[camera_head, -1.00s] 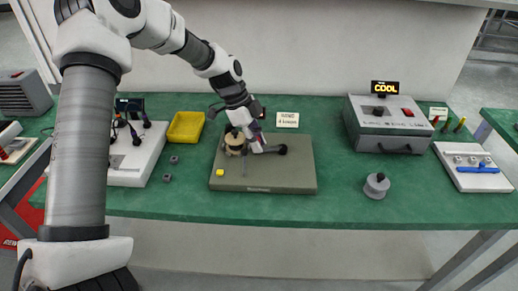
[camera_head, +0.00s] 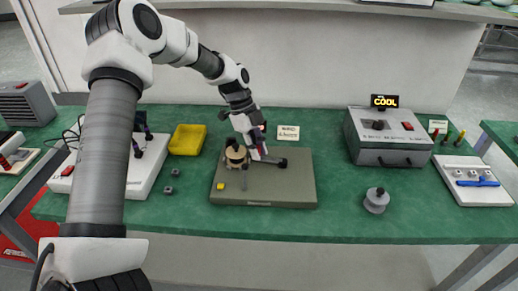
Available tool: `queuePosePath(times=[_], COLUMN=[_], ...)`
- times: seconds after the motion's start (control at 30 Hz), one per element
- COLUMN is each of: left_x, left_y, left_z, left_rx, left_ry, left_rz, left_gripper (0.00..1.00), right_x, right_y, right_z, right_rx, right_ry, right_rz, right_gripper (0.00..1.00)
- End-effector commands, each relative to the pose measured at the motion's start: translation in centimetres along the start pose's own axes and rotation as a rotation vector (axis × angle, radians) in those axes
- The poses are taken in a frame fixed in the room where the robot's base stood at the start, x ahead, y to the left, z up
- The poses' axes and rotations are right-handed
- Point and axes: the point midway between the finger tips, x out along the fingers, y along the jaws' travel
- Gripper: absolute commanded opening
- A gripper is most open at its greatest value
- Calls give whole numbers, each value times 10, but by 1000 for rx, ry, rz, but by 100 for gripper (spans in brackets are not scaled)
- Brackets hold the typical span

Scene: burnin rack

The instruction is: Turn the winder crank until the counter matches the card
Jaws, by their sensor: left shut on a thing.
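The winder's olive base plate (camera_head: 232,190) lies on the green bench, with a tan spool (camera_head: 236,157) on its left part. A dark crank arm (camera_head: 278,162) with a round end shows just right of my left gripper (camera_head: 260,153). The gripper comes down over the plate, right of the spool, and is shut on what looks like the crank's handle; its fingers hide the grip. A white card (camera_head: 288,133) stands behind the plate; its small print seems to ask for 4 turns. The counter's reading is hidden behind my left gripper. My right gripper is out of view.
A yellow tray (camera_head: 187,139) stands left of the plate, with small grey nuts (camera_head: 170,189) before it. A grey box (camera_head: 390,148) with a lit "COOL" sign (camera_head: 384,101) is at right. A grey knobbed weight (camera_head: 376,200) stands in front of it.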

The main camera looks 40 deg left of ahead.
Motion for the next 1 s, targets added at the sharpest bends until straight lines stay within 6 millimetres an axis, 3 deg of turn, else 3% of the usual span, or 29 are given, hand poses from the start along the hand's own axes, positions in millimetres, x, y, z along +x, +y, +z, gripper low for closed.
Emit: queuePosePath(times=[0.03, 0.07, 0.13, 0.43, 0.53, 1.0], left_x=[1, 1, 1, -1, -9, -111], left_y=[0, 0, 0, 0, -1, -1], left_z=[0, 0, 0, 0, 0, 0], left_rx=[0, 0, -1, -1, -1, -1], left_ry=[0, 0, 0, 0, 0, 0], left_rz=[1, 1, 1, 0, -4, -1], left_gripper=[0, 24, 46, 46, 46, 46], right_x=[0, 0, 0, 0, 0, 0], right_y=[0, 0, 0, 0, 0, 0], right_z=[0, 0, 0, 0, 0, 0], right_rx=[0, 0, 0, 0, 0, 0], right_ry=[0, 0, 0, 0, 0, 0], right_rz=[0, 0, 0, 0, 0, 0], right_gripper=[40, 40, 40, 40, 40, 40])
